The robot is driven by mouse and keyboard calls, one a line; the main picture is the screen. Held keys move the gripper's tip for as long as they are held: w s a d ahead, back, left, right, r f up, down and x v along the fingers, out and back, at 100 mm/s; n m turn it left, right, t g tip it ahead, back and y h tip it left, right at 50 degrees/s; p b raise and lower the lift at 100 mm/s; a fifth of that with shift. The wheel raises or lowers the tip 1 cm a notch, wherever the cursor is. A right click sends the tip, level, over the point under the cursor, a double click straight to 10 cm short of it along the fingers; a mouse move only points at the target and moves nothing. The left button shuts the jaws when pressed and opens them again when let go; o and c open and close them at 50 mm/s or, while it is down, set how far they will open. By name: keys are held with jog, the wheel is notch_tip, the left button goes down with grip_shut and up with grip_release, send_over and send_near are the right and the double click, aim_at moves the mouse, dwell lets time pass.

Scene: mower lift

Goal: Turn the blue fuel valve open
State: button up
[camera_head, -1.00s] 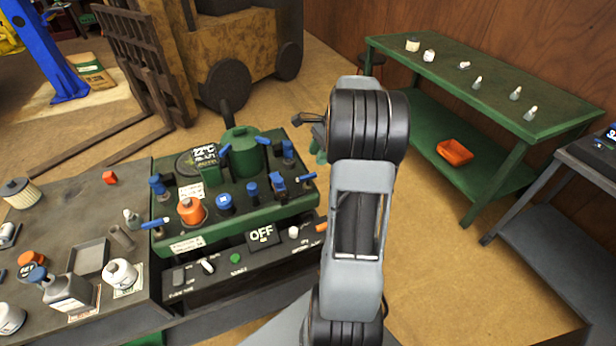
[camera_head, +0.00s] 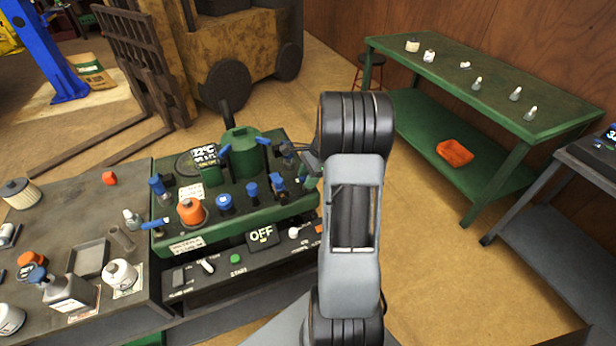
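Several blue fittings sit on the green machine panel (camera_head: 200,240), and I cannot tell for sure which is the fuel valve. A blue valve-like part (camera_head: 278,183) stands at the panel's right side. Blue knobs (camera_head: 225,202) and (camera_head: 252,190) are to its left, and a blue lever (camera_head: 155,224) sticks out at the panel's left edge. My gripper (camera_head: 291,150) is above the panel's back right corner, beyond and a little above the valve-like part. My dark wrist hides part of that corner. The fingers are small and dark, so their opening is unclear.
An orange cap (camera_head: 191,211) and a green cylinder (camera_head: 241,155) stand on the panel. Below is a black box with an OFF display (camera_head: 262,236). A grey bench (camera_head: 60,215) with bottles is at left. A green table (camera_head: 500,85) is at right, with open floor between.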

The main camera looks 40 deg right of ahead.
grip_shut()
jog(key=shift+n, duration=0.4)
jog(key=n+g+p, duration=0.1)
jog(key=n, duration=0.2)
jog(key=shift+r+g, duration=0.1)
jog(key=shift+g, duration=0.2)
jog(key=n+g+p, duration=0.1)
jog(key=n+g, duration=0.1)
jog(key=n, duration=0.3)
jog(key=shift+p, duration=0.3)
jog(key=n, duration=0.2)
jog(key=n+g+h, duration=0.1)
jog(key=n, duration=0.2)
jog(key=shift+h, duration=0.3)
jog(key=shift+n+g+h+p, duration=0.35)
jog(key=shift+n+h, duration=0.45)
jog(key=shift+n, duration=1.2)
